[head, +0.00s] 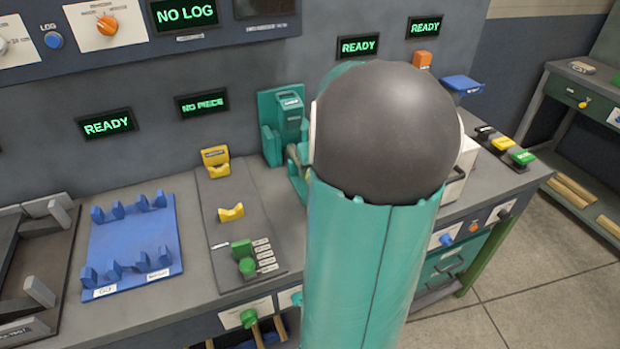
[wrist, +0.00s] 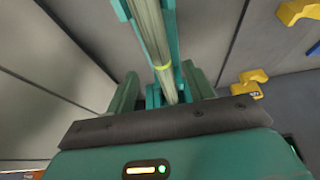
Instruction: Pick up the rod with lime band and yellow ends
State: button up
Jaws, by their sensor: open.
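In the head view my own arm hides the rod and the gripper.
A teal fixture (head: 272,127) stands at the bench's back. Left of it are a dark panel with yellow V-blocks (head: 231,213) and a blue rack (head: 130,255) with upright prongs. Yellow (head: 502,144) and green (head: 523,157) pieces lie on the right. Floor shows beyond the bench.

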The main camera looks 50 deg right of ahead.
jog(key=x, duration=0.4)
jog(key=shift+w+f, duration=0.1)
jog(key=shift+f, duration=0.3)
jog(key=c, duration=1.1)
jog(key=shift+c, duration=0.2)
jog(key=shift+r, duration=0.1)
